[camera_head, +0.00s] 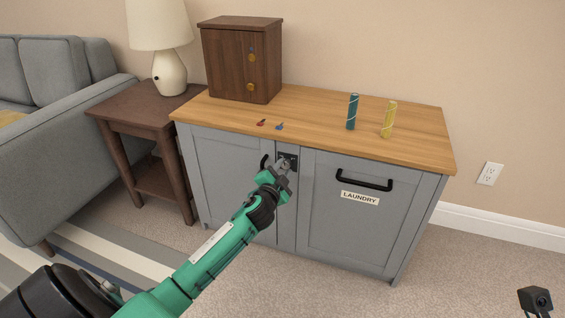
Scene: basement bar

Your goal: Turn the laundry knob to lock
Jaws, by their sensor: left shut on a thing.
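The laundry cabinet (297,215) is grey with a wooden top and a LAUNDRY label (360,198) on its right door. A dark lock plate (289,158) sits on the strip between the two doors, near the top. My left gripper (284,168) is at this plate, its fingers shut on the knob there. The knob itself is mostly hidden by the fingers, so its angle cannot be told. Part of my right arm (536,300) shows at the lower right corner; its gripper fingers are not clear.
On the cabinet top (320,118) are a brown wooden box (240,60), red (261,123) and blue (280,126) small items, a teal cylinder (352,111) and a yellow cylinder (389,119). A side table (140,110) with a lamp (162,40) and a sofa (60,90) stand left. Carpet is clear at right.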

